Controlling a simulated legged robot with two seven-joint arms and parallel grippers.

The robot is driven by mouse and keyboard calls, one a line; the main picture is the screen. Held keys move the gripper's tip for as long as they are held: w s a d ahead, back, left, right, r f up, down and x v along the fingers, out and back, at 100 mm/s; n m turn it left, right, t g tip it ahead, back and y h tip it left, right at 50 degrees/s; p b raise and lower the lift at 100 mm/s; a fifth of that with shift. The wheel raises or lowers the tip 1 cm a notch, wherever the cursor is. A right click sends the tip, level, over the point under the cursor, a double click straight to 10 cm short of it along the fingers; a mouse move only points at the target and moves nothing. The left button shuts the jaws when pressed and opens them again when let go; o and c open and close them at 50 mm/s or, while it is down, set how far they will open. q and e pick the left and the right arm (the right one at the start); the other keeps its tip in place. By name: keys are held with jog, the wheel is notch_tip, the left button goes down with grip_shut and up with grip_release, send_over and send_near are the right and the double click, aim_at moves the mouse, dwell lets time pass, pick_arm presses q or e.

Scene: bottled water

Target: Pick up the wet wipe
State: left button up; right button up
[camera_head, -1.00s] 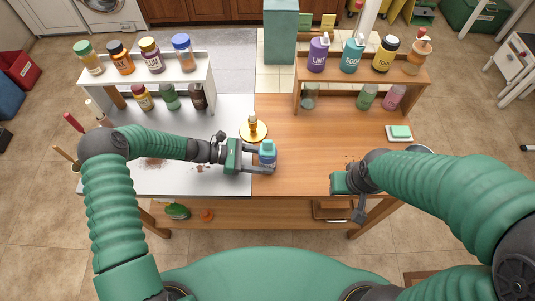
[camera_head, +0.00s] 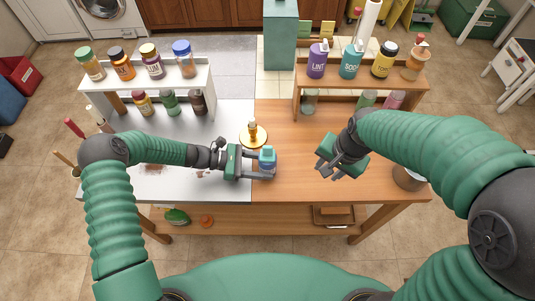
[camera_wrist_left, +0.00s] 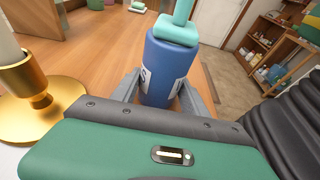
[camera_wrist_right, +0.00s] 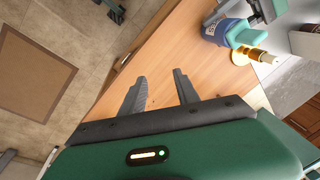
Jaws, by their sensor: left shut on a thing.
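A blue canister with a teal lid, apparently the wet wipe (camera_head: 267,158), is upright near the middle of the table's front. My left gripper (camera_head: 270,166) is shut on it. In the left wrist view the canister (camera_wrist_left: 163,72) sits between both fingers, with its white label partly hidden. I cannot tell whether its base touches the table. My right gripper (camera_head: 327,172) is open and empty above the wood, to the right of the canister. The right wrist view shows its parted fingers (camera_wrist_right: 158,92) and the canister (camera_wrist_right: 218,31) beyond them.
A gold candle holder (camera_head: 253,136) stands just behind the canister. Bottles fill a white rack (camera_head: 212,90) at back left and a wooden rack (camera_head: 297,98) at back right. A brown bowl (camera_head: 408,179) is by the right edge. Wood between the grippers is clear.

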jog(key=w+a+r+m+y, duration=0.2)
jog(key=w+a+r+m, duration=0.2)
jog(key=w+a+m, duration=0.2)
jog(key=m+g+y, duration=0.1)
jog(key=m+g, duration=0.1)
jog(key=m, duration=0.4)
send_near(268, 146)
jog(key=x, duration=1)
jog(key=shift+a+f, duration=0.1)
jog(key=shift+f, duration=0.2)
grip_shut()
